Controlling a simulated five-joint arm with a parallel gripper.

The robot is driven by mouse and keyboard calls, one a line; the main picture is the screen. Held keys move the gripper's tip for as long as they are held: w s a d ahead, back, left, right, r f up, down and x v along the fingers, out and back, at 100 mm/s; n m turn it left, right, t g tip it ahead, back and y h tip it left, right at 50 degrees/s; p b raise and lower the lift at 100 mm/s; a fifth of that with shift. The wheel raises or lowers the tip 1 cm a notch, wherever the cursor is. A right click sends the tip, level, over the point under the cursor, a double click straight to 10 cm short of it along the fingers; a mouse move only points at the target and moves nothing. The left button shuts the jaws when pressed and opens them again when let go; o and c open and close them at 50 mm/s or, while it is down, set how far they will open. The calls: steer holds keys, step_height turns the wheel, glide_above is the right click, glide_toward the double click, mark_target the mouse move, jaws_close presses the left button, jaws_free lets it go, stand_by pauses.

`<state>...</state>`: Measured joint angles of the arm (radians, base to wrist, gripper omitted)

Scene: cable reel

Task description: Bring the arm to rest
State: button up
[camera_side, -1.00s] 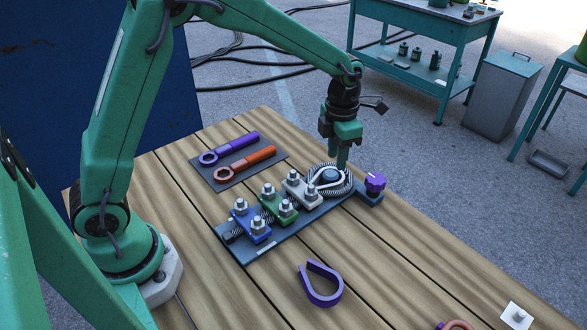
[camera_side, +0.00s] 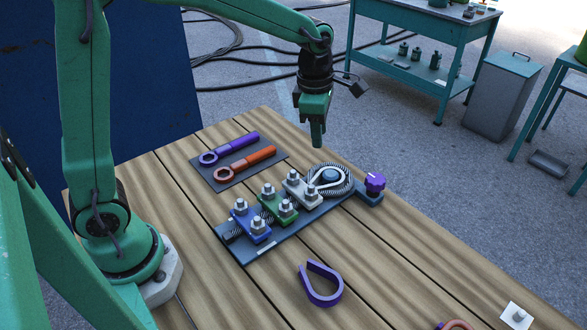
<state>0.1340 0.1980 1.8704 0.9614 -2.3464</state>
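My gripper (camera_side: 317,138) hangs pointing down above the far part of the wooden table, behind and above the cable reel (camera_side: 328,178). It is apart from everything below, with nothing seen in it. Its fingers look close together, but from this side I cannot tell whether they are shut. The reel is a coil of grey cable around a dark hub on a blue base plate (camera_side: 262,252). On the plate stand a white clamp (camera_side: 302,192), a green clamp (camera_side: 277,208) and a blue clamp (camera_side: 249,224) with bolts, and a purple knob (camera_side: 375,182) at its right end.
A purple wrench (camera_side: 232,147) and an orange wrench (camera_side: 245,163) lie on a dark mat (camera_side: 222,182). A purple U-shaped piece (camera_side: 322,296) lies at the front. A white square with a bolt (camera_side: 517,315) sits lower right. A blue panel (camera_side: 40,90) stands behind left.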

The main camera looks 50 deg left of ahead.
steer(key=s+a+r+m+t, duration=0.2)
steer(key=s+a+r+m, duration=0.1)
steer(key=s+m, duration=0.7)
steer(key=s+a+r+m+t, duration=0.2)
steer(key=s+m, duration=0.8)
steer(key=m, duration=0.5)
steer(key=shift+s+a+r, duration=0.15)
steer(key=shift+a+r, duration=0.25)
steer(key=shift+r, duration=0.5)
